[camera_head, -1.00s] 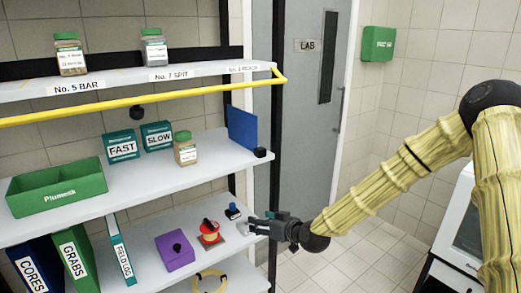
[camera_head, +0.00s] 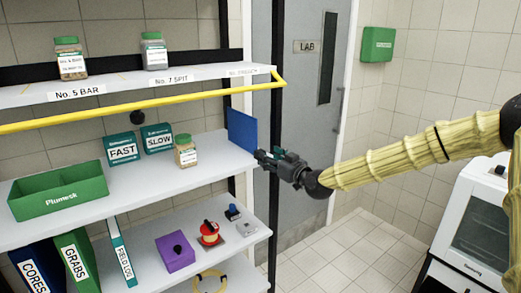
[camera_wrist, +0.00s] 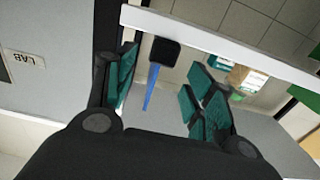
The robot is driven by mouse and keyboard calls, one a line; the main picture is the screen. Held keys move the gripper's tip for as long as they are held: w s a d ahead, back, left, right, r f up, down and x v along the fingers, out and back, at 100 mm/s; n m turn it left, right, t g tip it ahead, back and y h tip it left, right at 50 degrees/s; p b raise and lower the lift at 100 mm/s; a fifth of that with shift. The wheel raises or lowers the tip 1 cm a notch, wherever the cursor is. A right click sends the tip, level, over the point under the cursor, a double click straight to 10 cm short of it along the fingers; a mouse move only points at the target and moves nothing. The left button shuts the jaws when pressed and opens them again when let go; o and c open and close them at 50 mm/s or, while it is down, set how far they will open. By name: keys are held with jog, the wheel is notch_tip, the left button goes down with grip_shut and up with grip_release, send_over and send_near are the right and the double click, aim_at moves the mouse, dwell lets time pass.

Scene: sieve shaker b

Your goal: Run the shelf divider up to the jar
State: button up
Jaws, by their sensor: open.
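The shelf divider is a blue upright panel (camera_head: 241,129) at the right end of the middle shelf (camera_head: 120,185). Its black knob (camera_wrist: 165,50) and blue edge (camera_wrist: 150,88) show in the wrist view. The jar (camera_head: 185,154), with a green lid and pale label, stands on the same shelf to the left, with a gap between it and the divider. It shows partly in the wrist view (camera_wrist: 246,80). My gripper (camera_head: 263,157) is open at the shelf's right front corner. In the wrist view its teal-padded fingers (camera_wrist: 163,72) lie either side of the divider's line. The gripper hides the knob in the head view.
FAST (camera_head: 122,148) and SLOW (camera_head: 157,138) boxes stand behind the jar. A green bin (camera_head: 58,193) is farther left. A yellow rail (camera_head: 130,111) runs along the front above. A purple box (camera_head: 174,252) and small items sit on the shelf below.

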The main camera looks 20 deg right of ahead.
jog(key=shift+p+x, duration=1.05)
jog(key=shift+x, duration=2.15)
jog(key=shift+c, duration=0.2)
grip_shut()
jog(key=shift+a+f, duration=0.1)
jog(key=shift+a, duration=0.05)
